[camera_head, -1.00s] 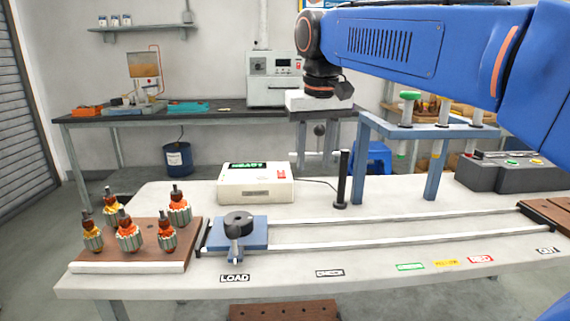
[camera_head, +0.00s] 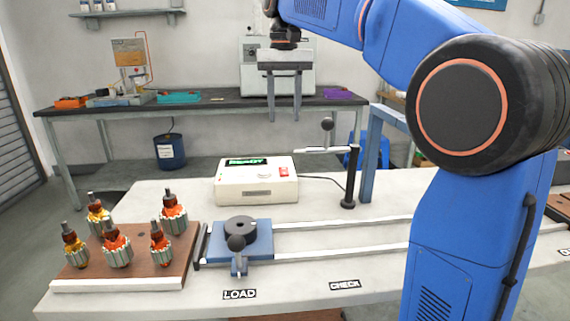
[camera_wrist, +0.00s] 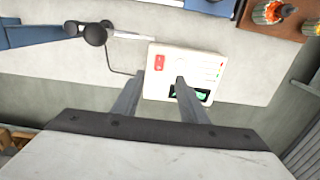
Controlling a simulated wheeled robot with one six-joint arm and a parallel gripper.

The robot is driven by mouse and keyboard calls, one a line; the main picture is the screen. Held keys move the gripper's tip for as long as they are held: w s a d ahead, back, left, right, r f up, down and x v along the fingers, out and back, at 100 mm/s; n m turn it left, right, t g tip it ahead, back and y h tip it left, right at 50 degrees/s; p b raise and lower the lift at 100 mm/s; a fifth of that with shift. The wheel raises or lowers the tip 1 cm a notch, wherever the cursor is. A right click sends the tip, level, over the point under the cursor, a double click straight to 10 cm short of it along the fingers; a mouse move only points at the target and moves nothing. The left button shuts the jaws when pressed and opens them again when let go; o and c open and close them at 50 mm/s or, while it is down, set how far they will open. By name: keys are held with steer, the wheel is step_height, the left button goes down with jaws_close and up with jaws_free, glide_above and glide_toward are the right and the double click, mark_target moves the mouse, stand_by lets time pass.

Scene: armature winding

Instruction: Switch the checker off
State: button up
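The checker (camera_head: 256,181) is a cream box on the white table, with a lit green display and a red switch (camera_head: 284,171) on its top right. My gripper (camera_head: 284,118) hangs above and behind the checker in the head view, fingers pointing down, apart from each other and empty. The fingers also show in the wrist view (camera_wrist: 160,78). They are not touching the checker.
A black post (camera_head: 350,178) with a lever and ball knob stands right of the checker. A blue carriage (camera_head: 259,243) sits on rails in front. A brown board (camera_head: 175,262) at left holds several armatures. A dark bench (camera_head: 215,107) stands behind.

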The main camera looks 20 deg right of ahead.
mark_target(284, 173)
step_height(284, 173, down, 15)
steer(key=shift+f, duration=0.15)
stand_by(0.4)
steer(key=shift+c, duration=0.3)
